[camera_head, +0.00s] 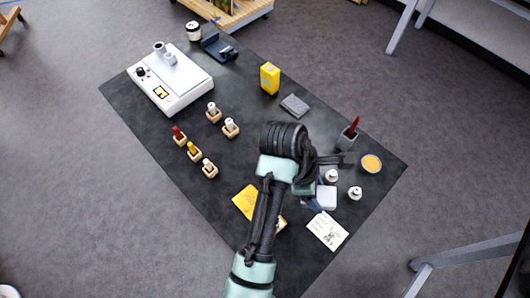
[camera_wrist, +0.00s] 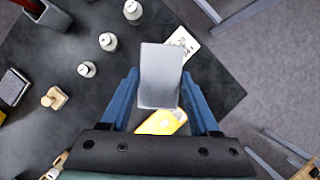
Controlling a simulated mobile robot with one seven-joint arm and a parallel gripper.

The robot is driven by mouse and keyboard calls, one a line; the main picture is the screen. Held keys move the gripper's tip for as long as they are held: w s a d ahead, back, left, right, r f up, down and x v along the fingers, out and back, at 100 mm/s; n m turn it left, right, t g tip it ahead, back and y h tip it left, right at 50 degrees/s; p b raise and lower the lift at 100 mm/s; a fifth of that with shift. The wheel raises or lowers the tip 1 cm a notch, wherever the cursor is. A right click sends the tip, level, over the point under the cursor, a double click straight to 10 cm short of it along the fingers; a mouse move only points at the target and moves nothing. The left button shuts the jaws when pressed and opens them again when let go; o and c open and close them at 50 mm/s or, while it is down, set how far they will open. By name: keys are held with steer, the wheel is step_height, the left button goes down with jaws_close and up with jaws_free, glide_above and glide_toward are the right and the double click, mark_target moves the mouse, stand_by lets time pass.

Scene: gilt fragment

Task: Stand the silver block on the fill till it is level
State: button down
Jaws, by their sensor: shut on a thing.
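My gripper (camera_wrist: 160,76) is shut on a silver block (camera_wrist: 161,62), with one blue finger on each side of it in the wrist view. The block shows as a pale grey, plain, box-like shape. In the head view the silver block (camera_head: 327,197) shows just right of my gripper (camera_head: 314,199), partly behind my arm. I cannot tell from these views how high it is above the mat. I cannot pick out the fill for certain; what lies directly under the block is hidden.
A yellow piece (camera_head: 245,202) and a printed white card (camera_head: 327,231) lie close by. White bottles (camera_head: 355,193), an orange dish (camera_head: 371,163) and a cup with a red-handled tool (camera_head: 348,138) stand nearby.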

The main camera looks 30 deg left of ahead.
steer(key=s+a+f+n+t+y, duration=0.1)
steer(key=s+a+n+t+y, duration=0.15)
steer(key=s+a+n, duration=0.6)
steer(key=shift+n, duration=0.55)
steer(key=f, duration=0.1)
steer(key=w+a+f, duration=0.1)
steer(key=f, duration=0.1)
steer(key=f+p, duration=0.1)
steer(key=f, duration=0.1)
steer(key=shift+w+a+f, duration=0.15)
steer(key=shift+w+a, duration=0.15)
steer(key=shift+w, duration=0.1)
steer(key=shift+f, duration=2.35)
steer(key=shift+f, duration=0.1)
steer(key=shift+c, duration=0.6)
jaws_free()
steer(key=shift+f, duration=0.1)
steer(key=v, duration=1.2)
steer(key=shift+s, duration=0.15)
